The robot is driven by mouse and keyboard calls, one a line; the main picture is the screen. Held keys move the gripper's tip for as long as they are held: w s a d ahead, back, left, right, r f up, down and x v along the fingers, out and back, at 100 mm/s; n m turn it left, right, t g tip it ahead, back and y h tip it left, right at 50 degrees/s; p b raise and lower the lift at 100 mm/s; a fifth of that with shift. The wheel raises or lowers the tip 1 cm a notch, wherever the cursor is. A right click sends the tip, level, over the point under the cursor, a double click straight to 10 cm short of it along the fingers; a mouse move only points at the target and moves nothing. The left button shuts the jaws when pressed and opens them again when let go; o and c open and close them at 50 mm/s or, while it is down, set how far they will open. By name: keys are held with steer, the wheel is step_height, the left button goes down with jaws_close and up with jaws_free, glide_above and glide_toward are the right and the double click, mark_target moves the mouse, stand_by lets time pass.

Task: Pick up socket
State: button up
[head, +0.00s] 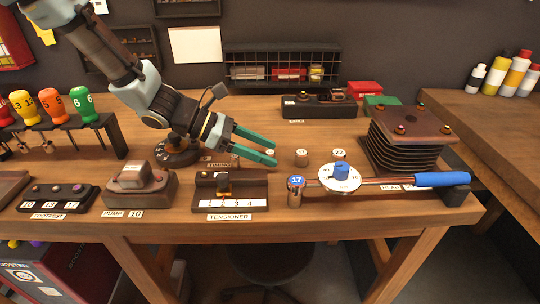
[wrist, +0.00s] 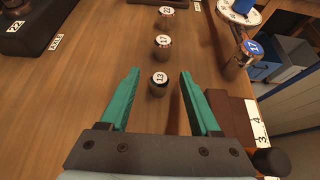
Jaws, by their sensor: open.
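My gripper (head: 274,153) is open and empty, with its two green fingers low over the wooden bench. In the wrist view, a small socket marked 13 (wrist: 159,88) stands upright just ahead, between the lines of the fingertips (wrist: 159,71). In the head view it is mostly hidden by the fingers. Beyond it stand a socket marked 17 (wrist: 162,48) and one marked 22 (wrist: 166,20); they also show in the head view, 17 (head: 301,160) and 22 (head: 339,158), right of my gripper. A socket with a blue 17 (head: 296,194) stands nearer the front edge.
A blue-handled wrench (head: 441,179) with a white dial (head: 351,184) lies along the front right. The tensioner block (head: 254,192) stands in front of my gripper. A ribbed stack (head: 409,150) stands right. A round dark base (head: 176,157) is close left of my gripper.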

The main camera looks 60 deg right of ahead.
jaws_close()
stand_by(0.3)
steer(key=shift+r, duration=0.1)
